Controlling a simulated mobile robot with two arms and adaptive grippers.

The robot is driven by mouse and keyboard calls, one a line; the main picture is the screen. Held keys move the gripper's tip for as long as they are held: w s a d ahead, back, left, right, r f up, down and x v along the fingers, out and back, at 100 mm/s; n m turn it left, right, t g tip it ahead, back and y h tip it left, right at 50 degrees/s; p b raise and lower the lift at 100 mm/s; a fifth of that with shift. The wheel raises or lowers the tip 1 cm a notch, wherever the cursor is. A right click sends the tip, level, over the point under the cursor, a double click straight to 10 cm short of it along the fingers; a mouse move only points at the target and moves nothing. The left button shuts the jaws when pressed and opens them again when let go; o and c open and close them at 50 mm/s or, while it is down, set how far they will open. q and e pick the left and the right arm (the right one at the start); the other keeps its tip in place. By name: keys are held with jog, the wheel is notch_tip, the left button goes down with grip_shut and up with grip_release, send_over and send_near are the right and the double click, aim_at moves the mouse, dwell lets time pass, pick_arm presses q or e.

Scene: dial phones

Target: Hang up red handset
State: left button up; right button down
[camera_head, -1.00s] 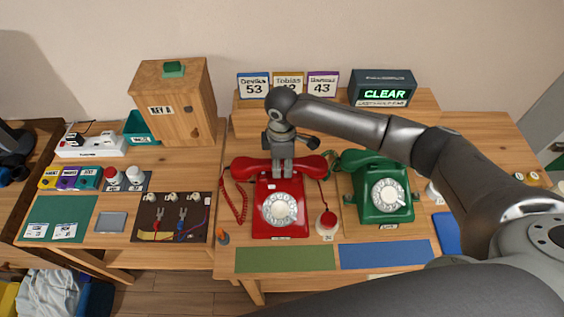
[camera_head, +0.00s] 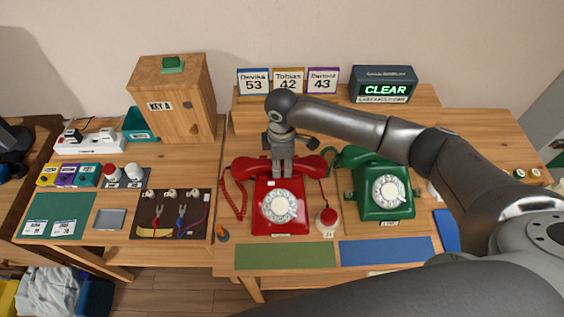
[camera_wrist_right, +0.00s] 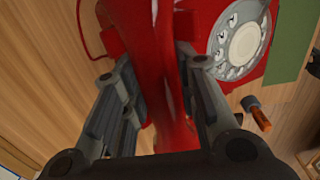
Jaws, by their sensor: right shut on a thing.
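The red phone (camera_head: 281,222) with its white dial stands on the table in the middle of the head view. The red handset (camera_head: 246,166) lies crosswise at the top of the phone body. My right gripper (camera_head: 282,173) reaches down from above and is shut on the middle of the handset. In the right wrist view the handset (camera_wrist_right: 155,60) runs between the two fingers, with the red phone's dial (camera_wrist_right: 243,44) beside it. The gripper hides the handset's middle, so I cannot tell whether it fully rests on the cradle. My left gripper is not in view.
A green phone (camera_head: 382,191) stands close on the right. A small red-topped button (camera_head: 327,219) sits between the phones. A green mat (camera_head: 285,256) and a blue mat (camera_head: 386,251) lie in front. Behind stands a display reading CLEAR (camera_head: 384,84). A wooden key cabinet (camera_head: 178,97) is at left.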

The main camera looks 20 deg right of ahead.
jog(key=shift+f, duration=0.1)
jog(key=c, duration=1.1)
grip_release()
jog(key=shift+o, duration=0.2)
